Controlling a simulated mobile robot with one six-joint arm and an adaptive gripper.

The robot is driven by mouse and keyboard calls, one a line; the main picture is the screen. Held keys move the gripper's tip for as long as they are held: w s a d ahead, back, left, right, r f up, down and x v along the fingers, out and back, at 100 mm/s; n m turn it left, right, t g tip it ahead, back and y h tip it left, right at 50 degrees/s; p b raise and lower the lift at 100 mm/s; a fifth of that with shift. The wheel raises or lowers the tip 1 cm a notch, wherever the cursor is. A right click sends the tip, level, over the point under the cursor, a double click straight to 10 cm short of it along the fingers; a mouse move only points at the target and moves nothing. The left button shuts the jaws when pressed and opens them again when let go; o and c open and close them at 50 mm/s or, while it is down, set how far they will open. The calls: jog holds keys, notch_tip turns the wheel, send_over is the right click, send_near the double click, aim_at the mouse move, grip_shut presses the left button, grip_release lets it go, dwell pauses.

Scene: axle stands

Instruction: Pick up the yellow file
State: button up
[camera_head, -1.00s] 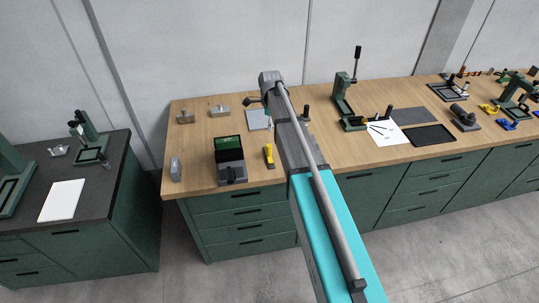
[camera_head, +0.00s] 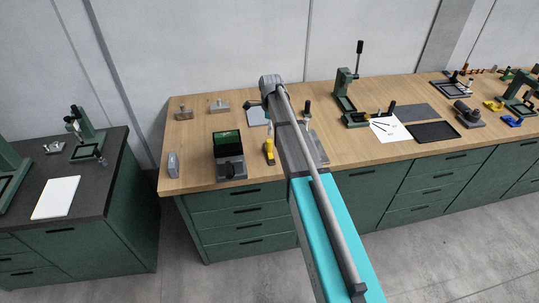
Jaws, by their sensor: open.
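The yellow file (camera_head: 269,151) lies on the wooden bench top near its front edge, just left of my arm. Its yellow part shows, with a darker piece at its far end.
A green-and-grey box-like device (camera_head: 229,155) stands close left of the file. A grey block (camera_head: 173,164) is at the bench's left end. A grey plate (camera_head: 318,146) lies right of my arm. An arbor press (camera_head: 347,92) stands farther right. Bare wood surrounds the left-hand items.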

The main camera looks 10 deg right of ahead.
aim_at(269, 141)
jog(key=shift+f+b, duration=1.7)
jog(key=shift+f, duration=0.35)
jog(key=shift+w+a+f+b, duration=0.1)
jog(key=shift+a+f+b, duration=0.05)
jog(key=shift+f+b, duration=1.15)
jog(key=shift+w+a+f+b, duration=0.1)
jog(key=shift+f+b, duration=1.2)
jog(key=shift+s, duration=0.1)
grip_shut()
